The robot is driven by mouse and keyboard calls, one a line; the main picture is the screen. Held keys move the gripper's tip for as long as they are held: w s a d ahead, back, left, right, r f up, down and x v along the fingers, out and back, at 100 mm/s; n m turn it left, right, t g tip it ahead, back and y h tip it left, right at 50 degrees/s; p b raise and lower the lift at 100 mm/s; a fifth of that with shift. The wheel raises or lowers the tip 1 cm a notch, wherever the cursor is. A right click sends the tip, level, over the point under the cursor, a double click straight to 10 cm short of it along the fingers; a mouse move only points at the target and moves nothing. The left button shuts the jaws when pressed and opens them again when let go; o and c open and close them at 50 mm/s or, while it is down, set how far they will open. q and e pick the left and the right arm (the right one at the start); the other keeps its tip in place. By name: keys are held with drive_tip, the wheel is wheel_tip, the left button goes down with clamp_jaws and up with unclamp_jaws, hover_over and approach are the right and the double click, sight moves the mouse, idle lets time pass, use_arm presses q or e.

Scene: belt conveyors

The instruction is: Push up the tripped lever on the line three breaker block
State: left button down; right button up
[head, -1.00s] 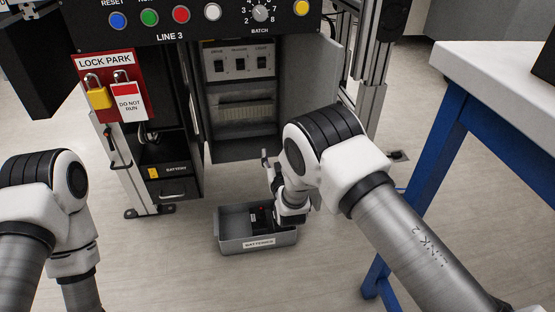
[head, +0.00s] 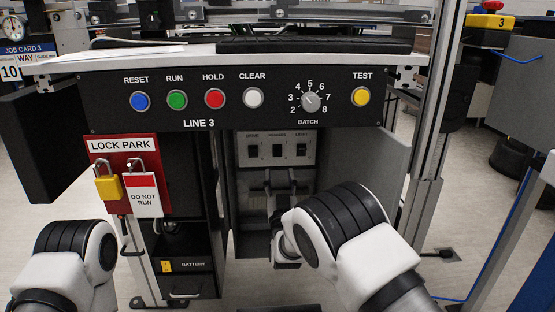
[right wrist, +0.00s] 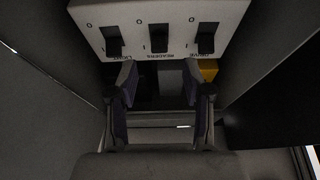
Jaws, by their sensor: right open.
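The line three breaker block (head: 277,160) is a pale panel inside the open cabinet under the LINE 3 console. It carries three black levers labelled drive (head: 253,151), readers (head: 278,151) and light (head: 301,150). In the right wrist view the block (right wrist: 180,12) appears upside down, with its levers at the top. I cannot tell clearly which lever is tripped. My right gripper (head: 281,184) is open and empty, just below the block in the head view. Its two fingers (right wrist: 160,90) stand apart, short of the levers. My left gripper is out of view; only its arm shows.
The cabinet door (head: 376,165) stands open at the right, close to my right arm. The console (head: 235,100) overhangs the block. A red lock park board (head: 108,147) with a yellow padlock (head: 108,188) and a battery drawer (head: 187,270) are at the left.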

sight(278, 157)
drive_tip(key=b+x, duration=0.3)
drive_tip(key=x, duration=0.4)
drive_tip(key=shift+d+r+b, duration=0.1)
drive_tip(key=shift+r+b, duration=0.15)
drive_tip(key=shift+b, duration=0.15)
drive_tip(key=shift+w+r, duration=0.1)
drive_tip(key=shift+r, duration=0.05)
clamp_jaws()
